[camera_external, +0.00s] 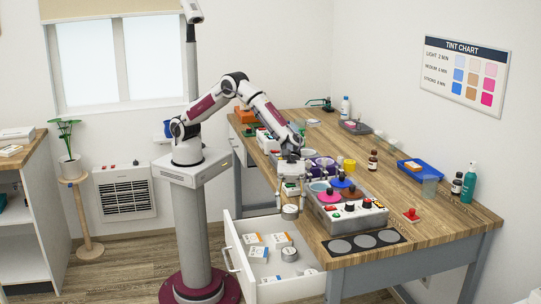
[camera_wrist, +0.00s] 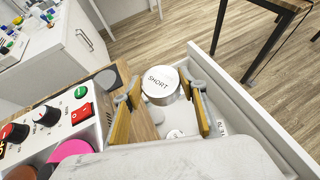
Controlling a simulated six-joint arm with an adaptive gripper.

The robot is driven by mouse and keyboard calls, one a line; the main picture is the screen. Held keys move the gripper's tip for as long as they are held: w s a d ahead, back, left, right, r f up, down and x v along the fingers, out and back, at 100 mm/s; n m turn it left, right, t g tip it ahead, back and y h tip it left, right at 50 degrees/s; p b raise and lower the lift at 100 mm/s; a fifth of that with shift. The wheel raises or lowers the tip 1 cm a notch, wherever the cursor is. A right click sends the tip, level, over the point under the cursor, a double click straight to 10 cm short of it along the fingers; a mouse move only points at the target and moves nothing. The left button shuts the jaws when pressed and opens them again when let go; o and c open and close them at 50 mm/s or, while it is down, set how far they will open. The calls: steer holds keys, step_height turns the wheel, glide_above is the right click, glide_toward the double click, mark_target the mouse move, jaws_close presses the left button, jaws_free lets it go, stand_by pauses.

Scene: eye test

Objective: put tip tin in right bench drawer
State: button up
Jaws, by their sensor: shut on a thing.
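A round silver tin (camera_external: 290,212) hangs in my gripper (camera_external: 290,188). In the wrist view the tin (camera_wrist: 160,82) has a white lid marked SHORT and sits between the yellow finger pads of my gripper (camera_wrist: 165,98). My gripper is shut on it. The white bench drawer (camera_external: 236,250) is pulled out at the bench's near left side. The tin is above the drawer, near its bench-side back part, apart from the drawer floor. In the wrist view a drawer wall (camera_wrist: 262,122) runs at the right. My gripper's body hides much of the drawer there.
Small white boxes (camera_external: 258,253) and a round tin (camera_external: 289,254) lie in the drawer, with some bare floor between them. A control box (camera_external: 350,215) with knobs and colored discs stands on the bench beside my gripper. A black strip with grey circles (camera_external: 364,242) lies near the bench edge.

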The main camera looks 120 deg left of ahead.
glide_above(265, 271)
step_height(265, 271, down, 9)
steer(key=shift+a+r, duration=0.1)
steer(key=shift+r, duration=0.1)
step_height(265, 271, down, 6)
stand_by(0.5)
steer(key=shift+f, duration=0.2)
steer(key=shift+f, duration=1.8)
steer(key=shift+f, duration=0.6)
steer(key=o, duration=1.1)
